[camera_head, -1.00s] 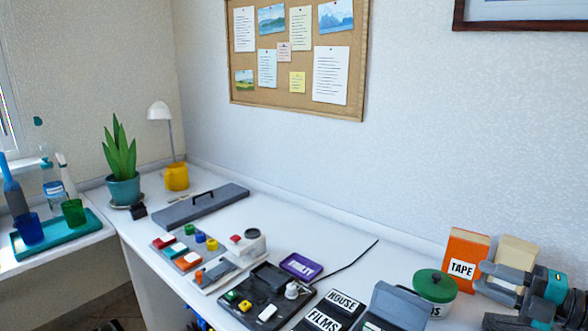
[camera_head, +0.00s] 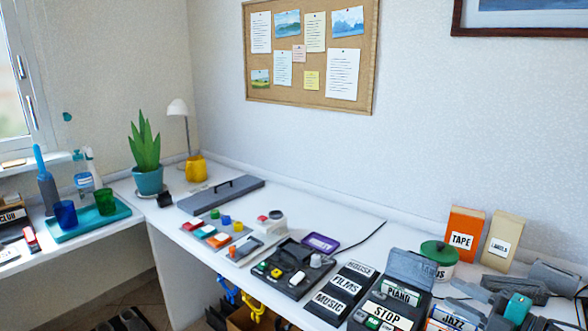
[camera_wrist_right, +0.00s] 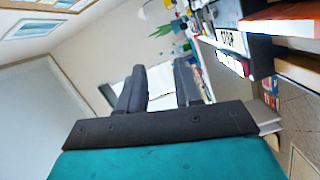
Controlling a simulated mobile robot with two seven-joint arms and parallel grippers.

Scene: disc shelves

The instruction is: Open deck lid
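The dark grey deck (camera_head: 285,272) lies on the white desk near the middle of the head view. It carries yellow, green and white buttons and a white knob; a darker flat panel at its back looks like its lid, and I cannot tell for sure whether it is shut. My right gripper (camera_head: 466,294) is at the lower right of the head view, well to the right of the deck and apart from it. In the right wrist view its two dark fingers (camera_wrist_right: 160,75) stand apart with nothing between them. My left gripper is not in view.
Between deck and right gripper are dark label cards (camera_head: 337,292) and a grey box (camera_head: 411,267) with a raised lid and labels. A green-lidded jar (camera_head: 439,252), orange TAPE box (camera_head: 464,235) and beige box (camera_head: 502,240) stand behind. A long grey cover (camera_head: 235,190) lies farther left.

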